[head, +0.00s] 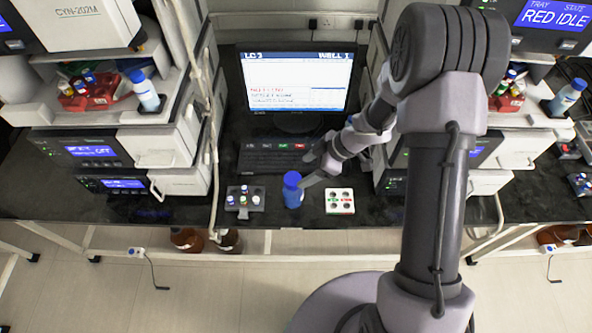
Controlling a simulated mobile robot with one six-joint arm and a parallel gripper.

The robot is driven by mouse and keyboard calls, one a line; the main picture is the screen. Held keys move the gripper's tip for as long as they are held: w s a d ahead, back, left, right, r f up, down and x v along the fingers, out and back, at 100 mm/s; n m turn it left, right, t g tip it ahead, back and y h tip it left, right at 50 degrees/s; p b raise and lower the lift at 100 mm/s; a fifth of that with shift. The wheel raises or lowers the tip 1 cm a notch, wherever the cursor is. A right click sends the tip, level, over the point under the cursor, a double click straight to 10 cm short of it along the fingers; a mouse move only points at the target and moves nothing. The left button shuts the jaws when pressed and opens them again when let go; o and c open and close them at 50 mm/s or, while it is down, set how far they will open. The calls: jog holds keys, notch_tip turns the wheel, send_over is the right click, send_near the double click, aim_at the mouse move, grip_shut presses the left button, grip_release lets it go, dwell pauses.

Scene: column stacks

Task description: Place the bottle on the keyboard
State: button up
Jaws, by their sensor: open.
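A blue-capped bottle (292,192) stands upright near the front edge of the dark bench, between two small racks. The black keyboard (262,162) lies behind it, below the monitor; its right part is partly hidden by my gripper. My gripper (306,170) is open and reaches in from the right. Its fingertips are close to the bottle's upper right side. I cannot tell whether they touch it, and nothing shows between the fingers.
A dark vial rack (244,199) is left of the bottle, and a white rack (340,201) is right of it. The monitor (296,82) stands behind the keyboard. Instrument stacks (160,145) flank the bench, with similar blue-capped bottles (145,92) (567,97) on them.

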jog(key=w+d+r+m+t+h, duration=0.2)
jog(key=w+d+r+m+t, duration=0.15)
jog(key=r, duration=0.55)
jog(key=w+d+r+m+t+h, duration=0.3)
jog(key=w+d+r+t, duration=0.15)
jog(key=r, duration=0.55)
jog(key=s+d+r+m+h, duration=0.3)
jog(key=s+d+r+m, duration=0.15)
jog(key=r, duration=0.25)
jog(key=s+d+r+m+g+h, duration=0.15)
jog(key=s+r+m, duration=0.25)
jog(key=s, duration=0.4)
jog(key=s+a+m+g+y, duration=0.1)
jog(key=s+a, duration=0.3)
jog(key=s, duration=0.4)
jog(key=s+a+m+g+y, duration=0.1)
jog(key=s+a+m+y, duration=0.2)
jog(key=s, duration=0.6)
jog(key=shift+a+m+y, duration=0.4)
jog(key=shift+a+y, duration=0.15)
jog(key=shift+a, duration=0.35)
notch_tip(320, 180, down, 13)
jog(key=b, duration=1.3)
